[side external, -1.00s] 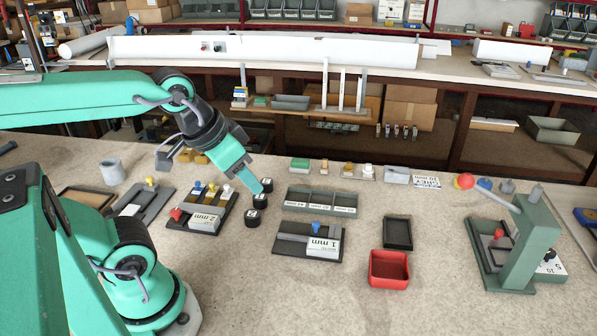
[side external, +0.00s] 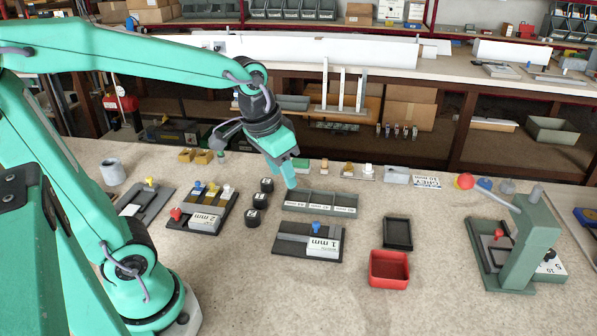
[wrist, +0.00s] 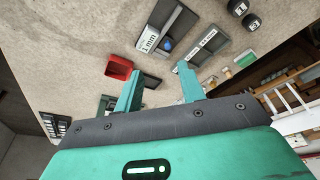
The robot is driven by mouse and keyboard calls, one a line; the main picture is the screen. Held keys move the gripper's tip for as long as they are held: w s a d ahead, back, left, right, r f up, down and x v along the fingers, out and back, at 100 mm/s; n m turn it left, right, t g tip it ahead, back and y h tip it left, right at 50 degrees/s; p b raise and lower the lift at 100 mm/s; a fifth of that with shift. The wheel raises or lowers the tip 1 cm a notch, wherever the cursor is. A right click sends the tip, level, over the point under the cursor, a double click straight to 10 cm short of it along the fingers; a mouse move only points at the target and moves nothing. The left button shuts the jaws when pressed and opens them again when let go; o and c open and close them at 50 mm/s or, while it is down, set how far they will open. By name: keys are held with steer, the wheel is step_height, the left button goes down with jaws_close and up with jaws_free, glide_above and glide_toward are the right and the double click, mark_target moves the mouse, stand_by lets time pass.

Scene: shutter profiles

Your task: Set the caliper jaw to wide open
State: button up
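A dark plate (side external: 290,250) with a grey slide bar, a blue knob (side external: 316,227) and a "1 mm" label (side external: 324,247) lies mid-bench; it also shows in the wrist view (wrist: 182,24). Another dark plate (side external: 178,222) to its left carries several coloured knobs and a "2 mm" label. No part is plainly marked as the caliper, so I cannot tell which holds its jaw. My gripper (side external: 290,184) hangs above the green three-section tray (side external: 345,212), behind the blue-knob plate. In the wrist view its fingers (wrist: 160,68) are apart with nothing between them.
Black numbered blocks (side external: 253,217) stand left of the green tray. A red bin (side external: 389,284) and a black tray (side external: 397,245) lie to the right. A tall green lever press (side external: 530,245) stands far right. The front bench is clear.

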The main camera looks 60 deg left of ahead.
mark_target(316, 223)
steer(key=shift+w+a+f+g, duration=0.25)
steer(key=shift+w+f+g, duration=0.3)
steer(key=shift+w+f, duration=1.25)
steer(key=shift+w+a+f+g, duration=0.25)
steer(key=shift+w+f+g, duration=0.35)
steer(key=shift+w+f, duration=1.2)
steer(key=shift+w+a+f+g, duration=0.25)
steer(key=shift+w+f+g, duration=0.3)
steer(key=shift+w+f, duration=1.25)
steer(key=shift+s+f, duration=0.2)
steer(key=shift+f, duration=0.15)
steer(key=shift+f, duration=3.75)
jaws_close()
